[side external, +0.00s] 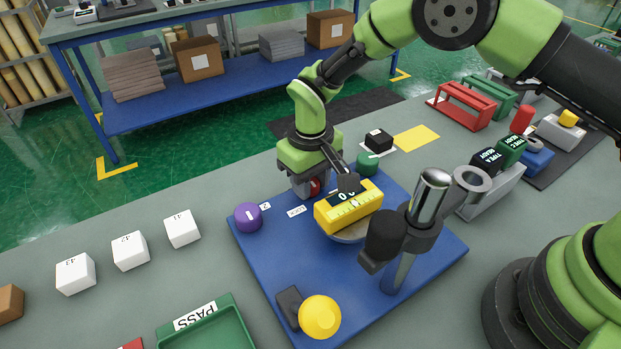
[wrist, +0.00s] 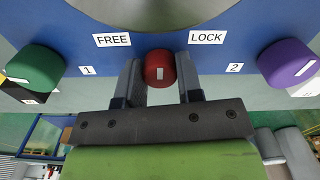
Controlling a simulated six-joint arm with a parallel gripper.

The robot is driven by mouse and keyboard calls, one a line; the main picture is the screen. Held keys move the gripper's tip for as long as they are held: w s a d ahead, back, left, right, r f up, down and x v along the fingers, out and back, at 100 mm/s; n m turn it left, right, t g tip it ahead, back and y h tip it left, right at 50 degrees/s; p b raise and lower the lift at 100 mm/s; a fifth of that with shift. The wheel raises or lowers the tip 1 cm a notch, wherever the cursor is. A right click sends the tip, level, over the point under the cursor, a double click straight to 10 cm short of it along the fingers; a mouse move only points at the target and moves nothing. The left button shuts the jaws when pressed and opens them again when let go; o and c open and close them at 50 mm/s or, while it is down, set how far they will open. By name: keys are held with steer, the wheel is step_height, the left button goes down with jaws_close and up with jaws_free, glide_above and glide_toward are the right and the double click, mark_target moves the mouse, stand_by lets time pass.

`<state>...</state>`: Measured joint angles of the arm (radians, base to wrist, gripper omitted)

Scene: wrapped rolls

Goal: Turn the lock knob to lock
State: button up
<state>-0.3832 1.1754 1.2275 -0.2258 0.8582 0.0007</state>
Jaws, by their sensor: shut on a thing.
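The red lock knob (wrist: 160,68) sits between the two fingers of my gripper (wrist: 160,78) in the wrist view. The fingers are shut on its sides. A short white mark on the knob runs roughly upright in that view, between the FREE label (wrist: 113,40) on the left and the LOCK label (wrist: 206,37) on the right.
A green knob (wrist: 36,68) labelled 1 and a purple knob (wrist: 287,63) labelled 2 flank the red one. A yellow gauge block (side external: 348,208) and a metal post (side external: 398,270) stand close by. White blocks (side external: 130,250) stand left of the plate.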

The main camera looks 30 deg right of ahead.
steer(key=m, duration=0.4)
steer(key=shift+s+m, duration=0.1)
steer(key=shift+m, duration=2.1)
steer(key=o, duration=0.9)
steer(key=shift+r, duration=0.15)
step_height(320, 180, up, 10)
steer(key=shift+f, duration=0.15)
